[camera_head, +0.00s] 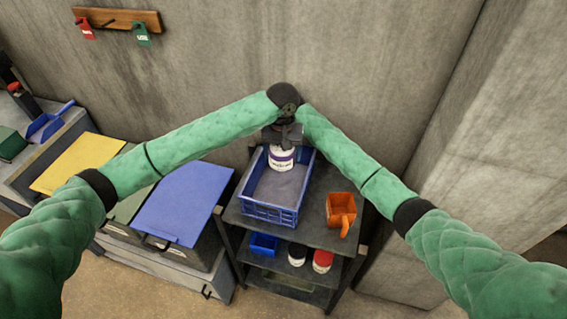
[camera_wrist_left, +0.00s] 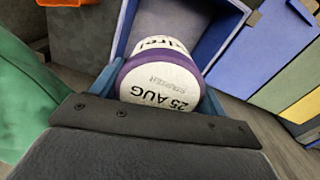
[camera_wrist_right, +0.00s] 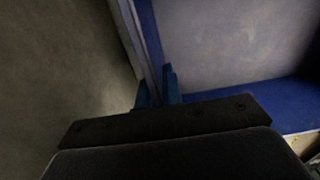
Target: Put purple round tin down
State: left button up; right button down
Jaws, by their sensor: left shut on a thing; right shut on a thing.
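The round tin (camera_head: 281,158) is white with a purple band. It is at the far end of the blue crate (camera_head: 270,214), within its outline in the head view. My left gripper (camera_wrist_left: 160,88) is shut on the tin, whose lid reads "25 AUG" in the left wrist view (camera_wrist_left: 160,86). I cannot tell whether its base touches the crate floor. My right gripper (camera_wrist_right: 157,92) is shut on the blue crate's wall (camera_wrist_right: 150,40) in the right wrist view. In the head view the right gripper is mostly hidden where the arms meet.
The crate stands on a dark shelf unit (camera_head: 318,222), beside an orange scoop or cup (camera_head: 341,212). Below are a small blue bin (camera_head: 264,244), a black-and-white tin (camera_head: 297,254) and a red-and-white tin (camera_head: 322,260). Bins with blue (camera_head: 184,203) and yellow (camera_head: 78,165) lids stand left.

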pick_arm(q)
jog(key=shift+n, duration=0.4)
jog(key=f, duration=0.1)
jog(key=s+f, duration=0.1)
jog(key=f, duration=0.3)
jog(key=shift+s+d+f, duration=0.15)
jog(key=shift+s+d, duration=0.05)
jog(key=shift+d, duration=0.2)
jog(key=w+a+f+n, duration=0.1)
jog(key=w+n, duration=0.2)
jog(key=w, duration=0.1)
send_over(281, 188)
jog(key=shift+n, duration=0.4)
notch_tip(281, 188, down, 10)
jog(key=shift+a+f, duration=0.1)
jog(key=shift+f, duration=0.05)
jog(key=o, duration=1.2)
jog(key=shift+f, duration=0.1)
